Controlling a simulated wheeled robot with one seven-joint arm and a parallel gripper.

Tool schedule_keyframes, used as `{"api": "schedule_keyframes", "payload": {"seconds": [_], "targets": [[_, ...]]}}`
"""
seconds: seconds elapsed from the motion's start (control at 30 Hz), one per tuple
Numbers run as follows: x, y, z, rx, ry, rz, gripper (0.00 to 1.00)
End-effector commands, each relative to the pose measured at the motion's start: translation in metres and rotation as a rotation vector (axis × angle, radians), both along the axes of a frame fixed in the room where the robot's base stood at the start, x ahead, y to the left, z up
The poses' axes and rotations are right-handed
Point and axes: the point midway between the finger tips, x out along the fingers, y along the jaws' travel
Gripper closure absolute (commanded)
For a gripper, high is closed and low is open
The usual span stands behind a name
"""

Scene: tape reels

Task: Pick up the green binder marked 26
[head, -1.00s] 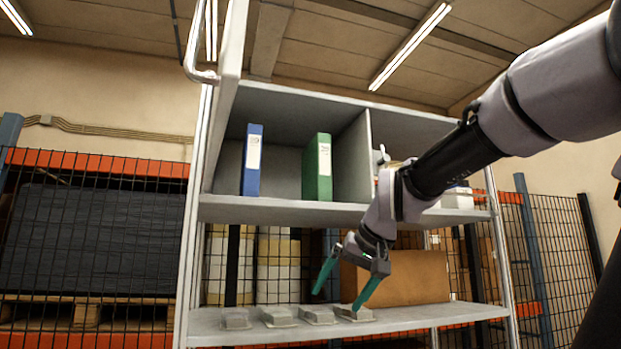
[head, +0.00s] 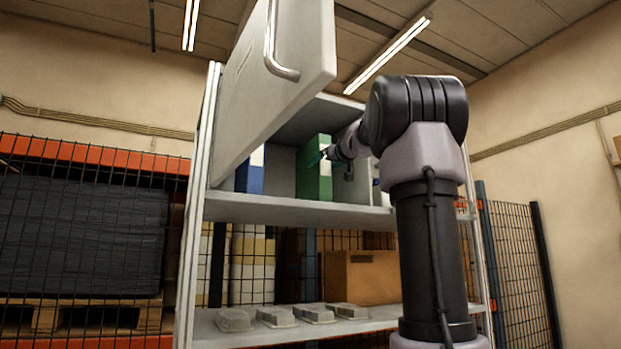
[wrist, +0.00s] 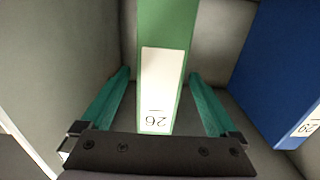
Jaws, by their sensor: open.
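The green binder (head: 312,184) stands upright on the upper shelf of the cabinet. In the wrist view its white label (wrist: 160,88) reads 26, upside down, on the green spine (wrist: 165,25). My gripper (wrist: 158,95) is open, with one teal finger on each side of the binder and visible gaps between fingers and binder. In the head view my gripper (head: 318,158) is at the binder's upper part, partly hidden by my arm. A blue binder (head: 249,176) stands to the left; in the wrist view it (wrist: 285,70) is at the right, with a label that seems to read 29.
A raised door panel (head: 270,85) with a handle (head: 280,70) hangs in front of the cabinet top. The compartment's side wall (wrist: 60,75) is close beside the gripper. Several grey lumps and a cardboard box (head: 360,277) sit on the lower shelf.

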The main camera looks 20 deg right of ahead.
Motion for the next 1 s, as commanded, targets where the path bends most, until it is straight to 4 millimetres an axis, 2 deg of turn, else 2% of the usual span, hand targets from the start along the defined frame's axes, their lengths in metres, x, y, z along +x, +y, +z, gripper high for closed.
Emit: {"api": "schedule_keyframes", "payload": {"seconds": [0.27,0.5,0.83,0.97,1.0], "targets": [[0.025,0.001,0.000,0.000,0.001,0.001,0.05],[0.060,0.001,0.003,0.001,0.001,0.001,0.05],[0.066,0.002,0.003,0.001,0.000,0.001,0.05],[0.066,0.002,0.003,0.001,0.000,0.001,0.55],[0.066,0.002,0.003,0.001,0.000,0.001,0.70]]}}
